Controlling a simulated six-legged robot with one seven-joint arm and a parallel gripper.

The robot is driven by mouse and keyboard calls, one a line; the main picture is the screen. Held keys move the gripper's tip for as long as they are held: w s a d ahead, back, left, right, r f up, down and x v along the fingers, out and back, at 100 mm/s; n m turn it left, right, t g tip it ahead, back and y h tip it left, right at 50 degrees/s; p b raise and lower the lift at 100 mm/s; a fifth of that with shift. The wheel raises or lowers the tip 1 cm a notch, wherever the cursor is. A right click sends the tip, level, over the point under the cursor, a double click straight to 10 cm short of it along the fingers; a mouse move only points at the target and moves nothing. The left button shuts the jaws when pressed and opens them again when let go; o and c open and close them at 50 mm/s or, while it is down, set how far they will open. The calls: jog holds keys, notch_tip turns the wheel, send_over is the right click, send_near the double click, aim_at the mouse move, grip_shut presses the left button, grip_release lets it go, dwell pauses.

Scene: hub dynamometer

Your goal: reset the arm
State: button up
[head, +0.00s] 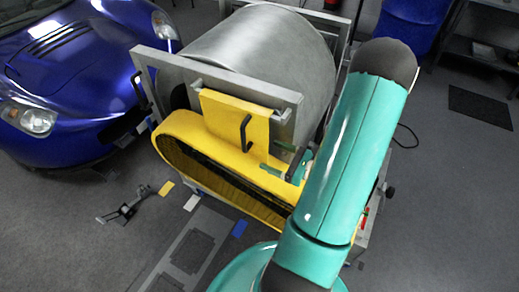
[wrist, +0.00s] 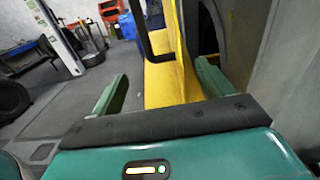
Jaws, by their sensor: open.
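My teal arm crosses the right of the head view, in front of the dynamometer. My gripper (wrist: 162,70) shows in the wrist view with its two green fingers wide apart and nothing held between them. In the head view the gripper (head: 286,168) is small and partly hidden by my arm, near the right end of the yellow guard (head: 180,134). The guard (wrist: 165,84) lies beyond and between the fingers in the wrist view. I cannot tell whether a finger touches it.
A large steel drum (head: 262,50) sits in a grey frame (head: 215,75). A yellow plate with a black handle (head: 246,132) stands above the guard. A blue car (head: 75,85) is at the left. A small metal stand (head: 124,207) is on the floor. Floor at far right is mostly clear.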

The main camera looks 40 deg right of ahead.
jog(key=v, duration=0.4)
jog(key=shift+s+d, duration=0.15)
jog(key=shift+s, duration=0.2)
jog(key=w+a+r+n+g+y, duration=0.2)
jog(key=a+r+n+g, duration=0.3)
jog(key=a+n+g, duration=0.35)
jog(key=w+a+r+n+g+y, duration=0.1)
jog(key=a+r+n+g+y, duration=0.1)
jog(key=a+r+n+g, duration=0.6)
jog(key=s+a+r+n+t+h, duration=0.1)
jog(key=a+r+n+t+h, duration=0.4)
jog(key=a+r+n+h, duration=0.5)
jog(key=n, duration=0.5)
jog(key=shift+a+r, duration=0.2)
jog(key=shift+r, duration=0.05)
jog(key=shift+s, duration=0.1)
